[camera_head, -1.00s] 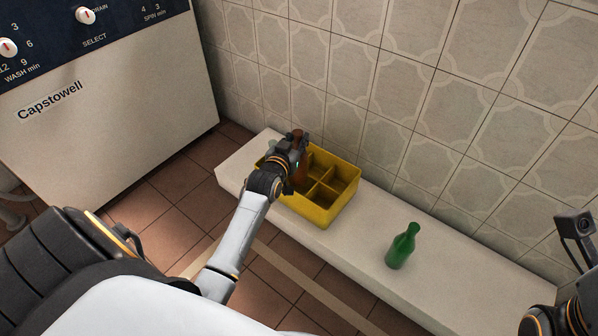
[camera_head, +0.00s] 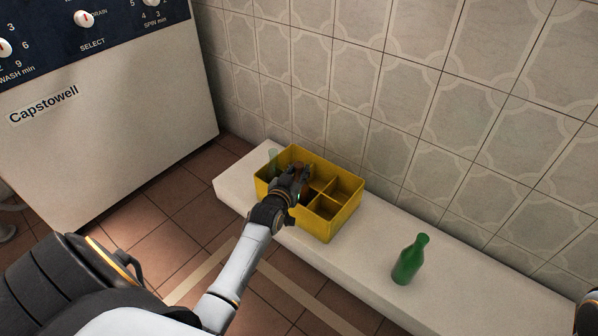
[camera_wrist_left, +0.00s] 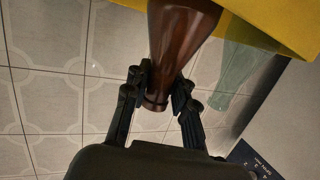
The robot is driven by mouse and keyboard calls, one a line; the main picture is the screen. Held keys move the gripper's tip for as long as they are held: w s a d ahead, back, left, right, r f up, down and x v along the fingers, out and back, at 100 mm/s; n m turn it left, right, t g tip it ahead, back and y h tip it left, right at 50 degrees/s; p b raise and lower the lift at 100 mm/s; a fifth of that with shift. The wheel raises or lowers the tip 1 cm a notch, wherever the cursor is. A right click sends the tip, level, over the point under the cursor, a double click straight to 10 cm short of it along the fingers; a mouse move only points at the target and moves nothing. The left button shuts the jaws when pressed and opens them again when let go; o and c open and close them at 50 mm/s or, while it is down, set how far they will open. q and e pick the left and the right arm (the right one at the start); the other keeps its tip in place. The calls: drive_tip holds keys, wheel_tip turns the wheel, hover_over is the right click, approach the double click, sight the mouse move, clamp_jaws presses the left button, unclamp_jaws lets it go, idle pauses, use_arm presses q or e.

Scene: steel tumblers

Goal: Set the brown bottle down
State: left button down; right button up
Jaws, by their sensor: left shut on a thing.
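The brown bottle (camera_wrist_left: 176,40) shows large in the left wrist view, with my left gripper (camera_wrist_left: 158,92) shut around its neck. In the head view my left gripper (camera_head: 297,175) is over the left half of the crate and hides most of the bottle. The bottle seems to be inside a compartment there; whether it touches the floor of the crate I cannot tell.
A pale translucent bottle (camera_head: 273,158) stands in the crate's far left part. The right-hand compartments look empty. A green bottle (camera_head: 410,260) stands on the white ledge (camera_head: 467,300) to the right. The tiled wall (camera_head: 440,100) is close behind; a washing machine (camera_head: 110,130) stands left.

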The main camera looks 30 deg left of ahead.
use_arm(q)
drive_tip(key=c, duration=1.6)
unclamp_jaws()
drive_tip(key=shift+f, duration=0.15)
drive_tip(key=o, duration=0.5)
